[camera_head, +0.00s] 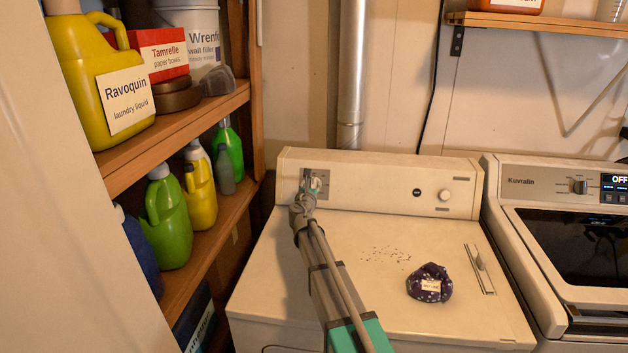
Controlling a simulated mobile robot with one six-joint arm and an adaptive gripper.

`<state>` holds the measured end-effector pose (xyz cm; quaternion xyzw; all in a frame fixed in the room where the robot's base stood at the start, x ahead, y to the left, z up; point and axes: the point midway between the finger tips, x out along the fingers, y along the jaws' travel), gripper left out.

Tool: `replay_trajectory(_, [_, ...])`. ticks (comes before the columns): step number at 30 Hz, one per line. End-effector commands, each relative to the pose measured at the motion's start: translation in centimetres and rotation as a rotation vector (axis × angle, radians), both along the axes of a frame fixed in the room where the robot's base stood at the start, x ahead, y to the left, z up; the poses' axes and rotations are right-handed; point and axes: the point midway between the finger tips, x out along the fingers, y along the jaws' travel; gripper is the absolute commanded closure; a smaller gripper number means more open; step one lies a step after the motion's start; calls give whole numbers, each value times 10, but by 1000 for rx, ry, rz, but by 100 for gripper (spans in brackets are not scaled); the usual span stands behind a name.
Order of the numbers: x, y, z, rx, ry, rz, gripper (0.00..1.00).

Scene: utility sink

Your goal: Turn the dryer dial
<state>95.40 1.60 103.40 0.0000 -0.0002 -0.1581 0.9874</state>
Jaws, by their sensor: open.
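The cream dryer (380,250) stands in the middle with a raised control panel (370,180) along its back. My arm reaches over its top to the left end of that panel. My gripper (313,181) is open there, in front of a small grey plate (326,178). Any dial on that plate is mostly hidden behind the gripper, and I cannot tell whether the fingers touch or straddle it. A round pale knob (445,195) sits at the panel's right end, with a small dark button (417,192) to its left; my gripper is well away from both.
A Kuvralin machine (525,182) stands close on the right. Wooden shelves (190,125) with bottles rise on the left. A metal pipe (351,80) runs behind.

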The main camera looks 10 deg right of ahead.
Motion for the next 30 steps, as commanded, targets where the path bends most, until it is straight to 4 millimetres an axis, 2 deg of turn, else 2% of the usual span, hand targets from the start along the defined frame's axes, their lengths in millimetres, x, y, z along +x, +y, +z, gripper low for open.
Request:
replay_trajectory(1, [11, -3, 0, 0, 0, -1, 43])
replay_trajectory(3, [20, -6, 0, 0, 0, -1, 43])
replay_trajectory(9, [38, -11, 0, 0, 0, 1, 43])
replay_trajectory(23, [44, -13, 0, 0, 0, 2, 43])
replay_trajectory(24, [44, -13, 0, 0, 0, 2, 45])
replay_trajectory(30, [44, -13, 0, 0, 0, 2, 82])
